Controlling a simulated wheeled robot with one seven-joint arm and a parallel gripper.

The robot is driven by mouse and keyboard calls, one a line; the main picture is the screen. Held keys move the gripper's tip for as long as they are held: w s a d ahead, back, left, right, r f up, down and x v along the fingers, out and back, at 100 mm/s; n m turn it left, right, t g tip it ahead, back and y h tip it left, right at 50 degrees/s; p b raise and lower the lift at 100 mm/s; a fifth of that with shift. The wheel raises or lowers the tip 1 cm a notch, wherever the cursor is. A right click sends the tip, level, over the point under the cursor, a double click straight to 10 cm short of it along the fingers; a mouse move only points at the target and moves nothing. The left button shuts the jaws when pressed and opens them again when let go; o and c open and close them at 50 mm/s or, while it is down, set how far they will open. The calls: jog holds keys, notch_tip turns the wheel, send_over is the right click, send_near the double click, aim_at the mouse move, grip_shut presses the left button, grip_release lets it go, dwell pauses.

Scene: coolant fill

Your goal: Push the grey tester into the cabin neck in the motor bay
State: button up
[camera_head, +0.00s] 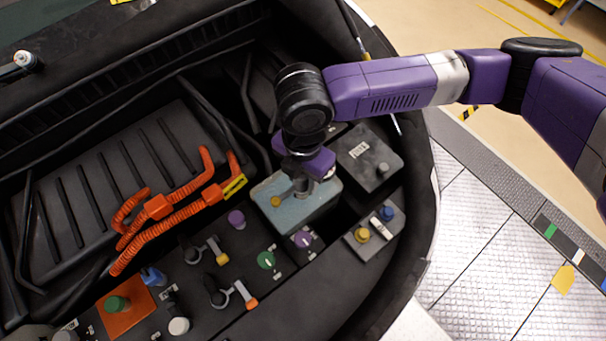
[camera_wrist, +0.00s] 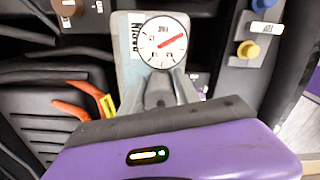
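The grey tester shows in the wrist view as a round white dial (camera_wrist: 163,42) with a red needle. My gripper (camera_wrist: 165,88) has its dark fingers close together right at the dial, shut on the tester. In the head view my gripper (camera_head: 301,184) hangs above a pale blue-grey tank (camera_head: 293,213) in the motor bay; the tank also shows behind the dial in the wrist view (camera_wrist: 131,68). The neck under the tester is hidden, and I cannot tell whether the tester is in it.
Purple (camera_head: 303,239) and green (camera_head: 266,260) caps lie in front. Orange hoses (camera_head: 175,210) run at the left.

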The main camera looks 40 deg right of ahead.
grip_shut()
jog(key=shift+o, duration=1.4)
grip_release()
jog(key=c, duration=0.5)
jog(key=shift+o, duration=0.2)
jog(key=shift+s+m+p, duration=0.1)
jog(key=shift+m+p, duration=0.75)
jog(key=shift+m, duration=0.75)
jog(key=shift+m, duration=0.3)
jog(key=shift+s+m+p, duration=0.1)
jog(key=shift+m+p, duration=0.55)
jog(key=shift+m, duration=0.55)
